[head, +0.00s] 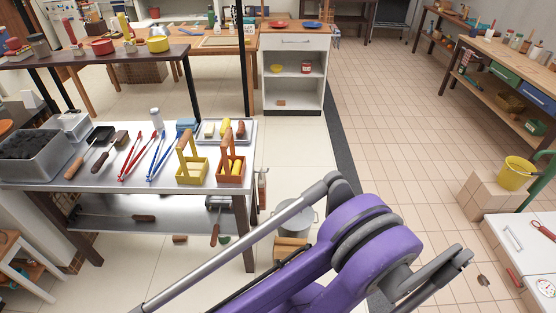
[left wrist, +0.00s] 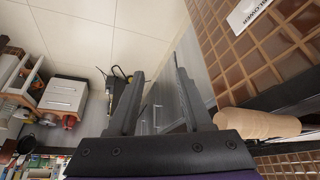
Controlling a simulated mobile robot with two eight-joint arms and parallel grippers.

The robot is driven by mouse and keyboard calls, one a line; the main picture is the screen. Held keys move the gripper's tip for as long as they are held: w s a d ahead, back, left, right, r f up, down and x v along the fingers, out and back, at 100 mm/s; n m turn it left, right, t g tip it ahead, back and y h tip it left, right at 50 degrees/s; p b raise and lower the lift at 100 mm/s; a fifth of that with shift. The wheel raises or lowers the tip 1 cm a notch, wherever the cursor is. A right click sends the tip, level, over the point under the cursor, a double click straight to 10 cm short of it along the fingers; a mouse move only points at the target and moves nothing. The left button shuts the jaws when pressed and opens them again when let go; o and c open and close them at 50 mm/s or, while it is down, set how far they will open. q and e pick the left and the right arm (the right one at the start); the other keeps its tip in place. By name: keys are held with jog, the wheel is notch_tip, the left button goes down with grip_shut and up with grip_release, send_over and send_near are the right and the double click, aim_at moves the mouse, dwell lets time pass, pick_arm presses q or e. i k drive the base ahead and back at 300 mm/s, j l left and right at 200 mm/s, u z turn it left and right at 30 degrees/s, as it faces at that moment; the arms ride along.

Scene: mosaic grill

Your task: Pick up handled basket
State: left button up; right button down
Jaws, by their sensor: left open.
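Two handled baskets stand side by side on the steel-topped table (head: 100,178) in the head view. The yellow handled basket (head: 192,174) is on the left, with a tall upright handle. The orange-brown handled basket (head: 230,176) is at the table's right end and holds yellow items. In the left wrist view my left gripper (left wrist: 158,72) is open, its two dark fingers apart with nothing between them. No basket shows in that view. My right gripper is not seen.
Red tongs (head: 130,155) and blue tongs (head: 158,155) lie left of the baskets. A tray of food (head: 250,133) is behind them. My purple arm fills the lower middle of the head view. A tiled wall (left wrist: 240,60) is at right in the wrist view.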

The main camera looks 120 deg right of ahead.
aim_at(225, 176)
jog(key=z, duration=3.45)
